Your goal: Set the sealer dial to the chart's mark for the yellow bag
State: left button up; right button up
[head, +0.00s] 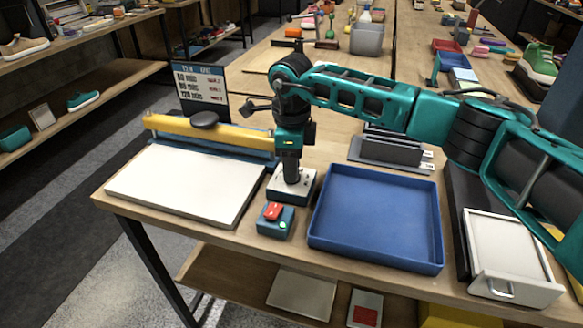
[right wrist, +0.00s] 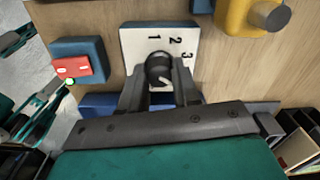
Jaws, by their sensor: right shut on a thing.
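The sealer dial is a dark round knob (right wrist: 158,66) on a white-topped dial box (head: 303,190) with marks 1, 2 and 3. My right gripper (head: 291,172) points straight down on the knob. In the right wrist view its two fingers (right wrist: 160,85) are shut on the knob from both sides. The knob's pointer is hidden, so its setting cannot be read. The chart (head: 200,84) stands behind the sealer (head: 175,180). It has several thickness rows with red marks too small to read. I cannot make out a yellow bag. My left gripper is out of view.
A blue box with a red switch (head: 274,218) sits just in front of the dial box. An empty blue tray (head: 375,215) is close on the right. The sealer's yellow bar (head: 225,134) ends near my wrist. A white drawer unit (head: 505,255) stands at the far right.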

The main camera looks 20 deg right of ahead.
jog(key=n+b, duration=0.1)
jog(key=n, duration=0.2)
jog(key=shift+n, duration=0.4)
jog(key=n+b, duration=0.1)
jog(key=n, duration=0.1)
jog(key=shift+n, duration=0.3)
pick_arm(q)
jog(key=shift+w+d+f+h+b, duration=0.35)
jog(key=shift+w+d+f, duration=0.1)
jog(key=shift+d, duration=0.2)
pick_arm(e)
jog(key=n, duration=0.4)
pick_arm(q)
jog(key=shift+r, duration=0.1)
pick_arm(e)
jog(key=shift+n, duration=0.3)
jog(key=o, duration=1.1)
jog(key=shift+c, duration=0.2)
jog(key=shift+r, duration=0.15)
